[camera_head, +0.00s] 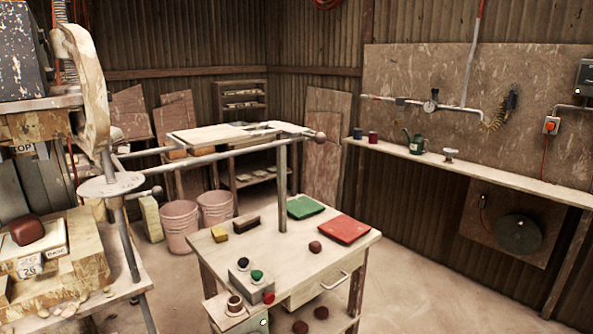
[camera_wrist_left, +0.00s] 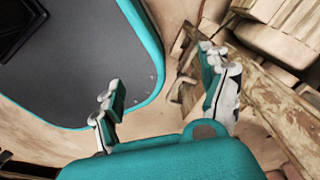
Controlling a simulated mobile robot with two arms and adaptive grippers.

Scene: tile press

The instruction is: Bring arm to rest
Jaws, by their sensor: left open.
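My left gripper (camera_wrist_left: 166,105) shows in the left wrist view. Its two fingers are spread wide apart and nothing is between them. The right finger is close to wooden pieces at the right of that view; I cannot tell whether they touch. The left finger is in front of a dark grey panel with a teal rim, part of my own body. Neither arm nor gripper shows in the head view. My right gripper is not in view.
In the head view a wooden table (camera_head: 218,258) holds a green tile, a red tile (camera_head: 344,229) and a button box (camera_head: 249,277). A press (camera_head: 90,90) stands at the left, with a dark red lump (camera_head: 27,230) on its block. Pink buckets (camera_head: 180,220) stand behind. Floor at the right is clear.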

